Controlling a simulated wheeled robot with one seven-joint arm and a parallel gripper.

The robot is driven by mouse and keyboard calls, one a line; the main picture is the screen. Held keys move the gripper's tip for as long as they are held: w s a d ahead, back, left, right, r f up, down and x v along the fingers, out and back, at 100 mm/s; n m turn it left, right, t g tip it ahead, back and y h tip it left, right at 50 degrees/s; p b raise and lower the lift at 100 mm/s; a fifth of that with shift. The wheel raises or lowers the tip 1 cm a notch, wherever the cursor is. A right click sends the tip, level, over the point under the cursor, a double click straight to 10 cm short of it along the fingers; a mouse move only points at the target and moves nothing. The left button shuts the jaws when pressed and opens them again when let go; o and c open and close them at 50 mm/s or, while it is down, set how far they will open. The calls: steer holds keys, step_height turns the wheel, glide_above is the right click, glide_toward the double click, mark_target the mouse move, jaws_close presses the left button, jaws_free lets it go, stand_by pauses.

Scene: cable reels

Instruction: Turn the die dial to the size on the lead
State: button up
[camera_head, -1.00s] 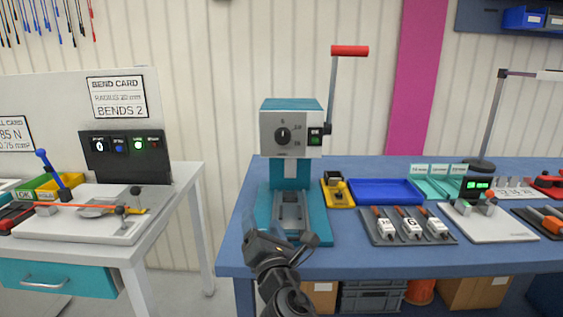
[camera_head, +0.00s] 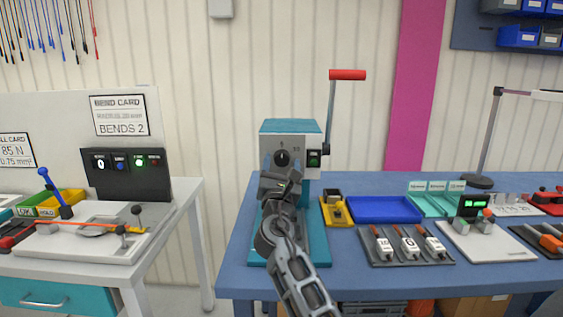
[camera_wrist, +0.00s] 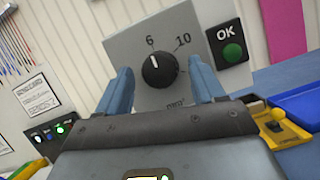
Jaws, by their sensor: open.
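The die dial (camera_wrist: 158,72) is a black knob on the grey front of the teal press (camera_head: 290,126). In the wrist view its white pointer mark points at or close to the 6, with 10 to the right; a further mark is partly hidden by a finger. The dial also shows in the head view (camera_head: 282,158). My gripper (camera_head: 281,178) is open and empty, just below the dial in that view. In the wrist view its blue fingers stand either side of the dial, apart from it. Several leads with white tags (camera_head: 409,246) lie in a grey tray (camera_head: 408,261); the middle tag seems to read 6.
A green OK button (camera_wrist: 232,53) sits right of the dial. The press's red-handled lever (camera_head: 348,75) stands up at the right. A yellow fixture (camera_head: 337,211) and an empty blue tray (camera_head: 383,210) stand right of the press. The air before the press is clear.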

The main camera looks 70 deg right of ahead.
steer(key=shift+d+r, duration=0.1)
steer(key=shift+d, duration=0.15)
steer(key=shift+w, duration=0.1)
steer(key=c, duration=1)
